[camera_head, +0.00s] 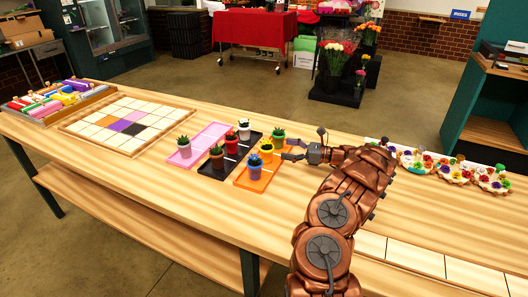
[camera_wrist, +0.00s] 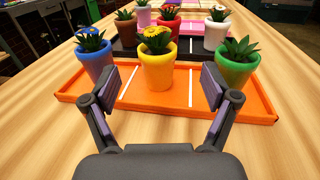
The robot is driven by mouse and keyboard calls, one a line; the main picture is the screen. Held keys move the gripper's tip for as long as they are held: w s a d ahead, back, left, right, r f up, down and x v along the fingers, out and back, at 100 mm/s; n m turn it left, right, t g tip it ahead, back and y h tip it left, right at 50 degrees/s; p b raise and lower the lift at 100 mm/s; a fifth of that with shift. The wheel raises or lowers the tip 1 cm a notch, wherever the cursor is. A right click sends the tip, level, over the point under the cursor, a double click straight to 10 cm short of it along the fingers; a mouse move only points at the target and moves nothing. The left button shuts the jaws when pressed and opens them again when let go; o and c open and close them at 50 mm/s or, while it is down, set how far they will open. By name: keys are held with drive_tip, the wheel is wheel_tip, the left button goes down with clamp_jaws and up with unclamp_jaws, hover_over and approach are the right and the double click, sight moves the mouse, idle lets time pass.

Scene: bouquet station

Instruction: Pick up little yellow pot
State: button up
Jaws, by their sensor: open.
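The little yellow pot (camera_wrist: 157,73) holds a plant with a yellow flower and stands upright in the middle of the orange tray (camera_wrist: 130,101) in the wrist view. In the head view the yellow pot (camera_head: 266,154) sits just left of my gripper. My gripper (camera_wrist: 157,82) is open, its two fingers apart on the left and right of the yellow pot at its near side. I cannot tell whether either finger touches it. In the head view my gripper (camera_head: 288,149) reaches in from the right, low over the table.
A blue pot (camera_wrist: 95,64) and a green pot (camera_wrist: 235,68) flank the yellow pot on the orange tray. Behind are a black tray (camera_head: 215,172) and a pink tray (camera_head: 182,160) with more pots. Bare table (camera_head: 150,205) lies in front of the trays.

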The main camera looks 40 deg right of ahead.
sight(268, 147)
drive_tip(key=shift+p+x, duration=0.65)
drive_tip(key=shift+x, duration=1.15)
drive_tip(key=x, duration=0.1)
drive_tip(key=p+x, duration=0.1)
drive_tip(key=x, duration=0.2)
drive_tip(key=shift+s+a+f+p, duration=0.15)
drive_tip(key=shift+a+f+p, duration=0.05)
drive_tip(key=shift+f+p, duration=0.1)
drive_tip(key=shift+c, duration=0.4)
drive_tip(key=shift+r, duration=0.1)
drive_tip(key=c, duration=1.5)
